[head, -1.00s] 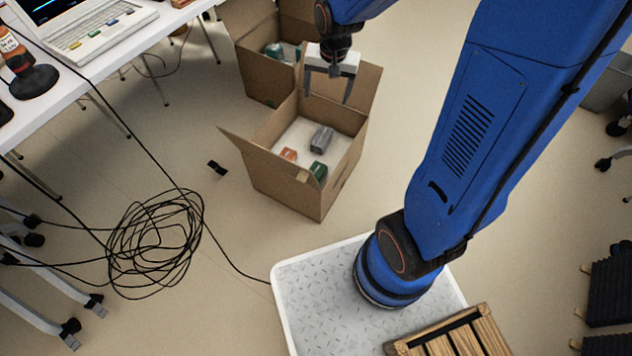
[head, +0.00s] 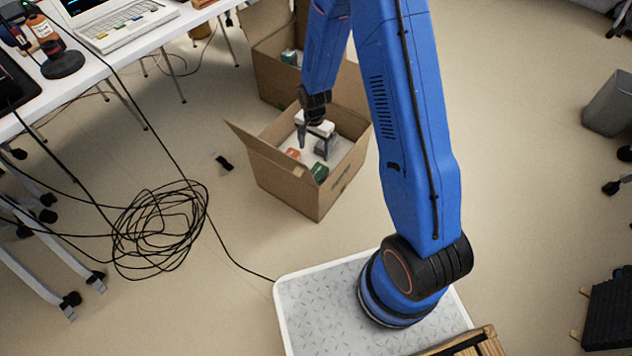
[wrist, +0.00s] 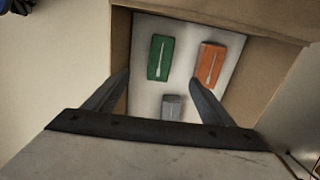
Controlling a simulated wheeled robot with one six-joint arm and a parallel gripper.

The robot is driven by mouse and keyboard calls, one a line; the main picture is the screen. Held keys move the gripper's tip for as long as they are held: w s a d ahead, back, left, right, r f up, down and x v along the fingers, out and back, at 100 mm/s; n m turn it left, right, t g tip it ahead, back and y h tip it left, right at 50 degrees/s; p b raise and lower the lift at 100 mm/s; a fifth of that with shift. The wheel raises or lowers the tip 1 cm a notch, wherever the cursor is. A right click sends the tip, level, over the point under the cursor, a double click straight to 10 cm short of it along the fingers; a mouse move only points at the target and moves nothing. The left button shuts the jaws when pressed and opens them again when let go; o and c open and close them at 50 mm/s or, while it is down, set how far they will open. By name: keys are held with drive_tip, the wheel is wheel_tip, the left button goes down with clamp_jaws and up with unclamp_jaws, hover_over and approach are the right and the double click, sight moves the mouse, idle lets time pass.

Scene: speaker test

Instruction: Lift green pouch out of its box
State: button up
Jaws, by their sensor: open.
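The green pouch (head: 319,173) lies on the pale floor of the open cardboard box (head: 290,196), at its near side in the head view. In the wrist view the green pouch (wrist: 160,58) lies flat, ahead of my fingers and left of centre. My gripper (head: 313,148) is open and empty over the box. Its two fingers (wrist: 155,88) frame the lower part of the box interior in the wrist view. An orange pouch (wrist: 211,63) lies right of the green one. A grey pouch (wrist: 172,106) lies nearest my gripper, between the fingers in the picture.
The box walls and raised flaps surround the pouches. A second open box (head: 275,62) stands behind. A white table (head: 125,58) is at upper left. Coiled black cable (head: 160,228) lies on the floor at left. The floor right of my arm is mostly clear.

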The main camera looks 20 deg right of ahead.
wheel_tip(320, 180, down, 2)
hover_over(314, 168)
drive_tip(key=s+a, duration=0.1)
drive_tip(key=s, duration=0.3)
wheel_tip(314, 168, down, 10)
drive_tip(key=shift+f, duration=0.25)
drive_tip(key=shift+w+a+f, duration=0.1)
drive_tip(key=shift+f, duration=1.5)
drive_tip(key=shift+w+a+f, duration=0.1)
drive_tip(key=shift+f, duration=1.5)
drive_tip(key=shift+c, duration=0.4)
drive_tip(key=c, duration=1.1)
